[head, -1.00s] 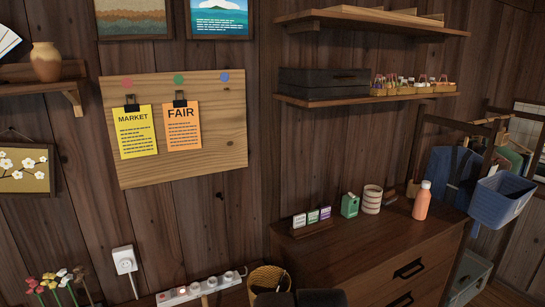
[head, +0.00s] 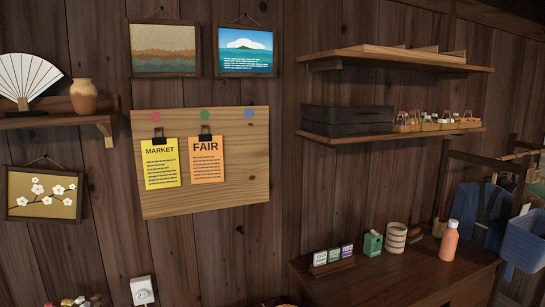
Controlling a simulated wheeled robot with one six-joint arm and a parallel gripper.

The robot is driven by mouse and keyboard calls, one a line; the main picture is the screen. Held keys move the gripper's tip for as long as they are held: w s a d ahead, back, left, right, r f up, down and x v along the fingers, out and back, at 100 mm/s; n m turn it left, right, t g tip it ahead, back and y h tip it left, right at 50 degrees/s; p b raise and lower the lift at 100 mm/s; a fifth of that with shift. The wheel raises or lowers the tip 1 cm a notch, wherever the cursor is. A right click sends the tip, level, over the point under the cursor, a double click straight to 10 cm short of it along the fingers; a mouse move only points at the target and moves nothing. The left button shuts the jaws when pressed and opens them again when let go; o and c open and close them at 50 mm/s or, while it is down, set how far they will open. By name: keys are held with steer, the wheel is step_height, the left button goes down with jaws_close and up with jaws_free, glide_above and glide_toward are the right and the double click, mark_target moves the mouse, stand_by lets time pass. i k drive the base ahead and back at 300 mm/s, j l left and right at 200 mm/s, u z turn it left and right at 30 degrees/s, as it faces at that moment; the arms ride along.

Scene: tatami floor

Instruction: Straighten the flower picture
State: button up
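The flower picture (head: 42,195) hangs on the dark plank wall at the left of the head view. It shows white blossoms on a mustard ground in a dark frame. It hangs from a string on a nail and looks slightly tilted, though the slanted view makes the amount hard to tell. My gripper is not in view.
A shelf (head: 60,121) with a white fan (head: 27,80) and a vase (head: 84,97) is above the picture. A notice board (head: 255,178) hangs to its right, with two pictures above. A dresser (head: 390,275) stands at the right.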

mark_target(28, 194)
steer(key=u, duration=1.8)
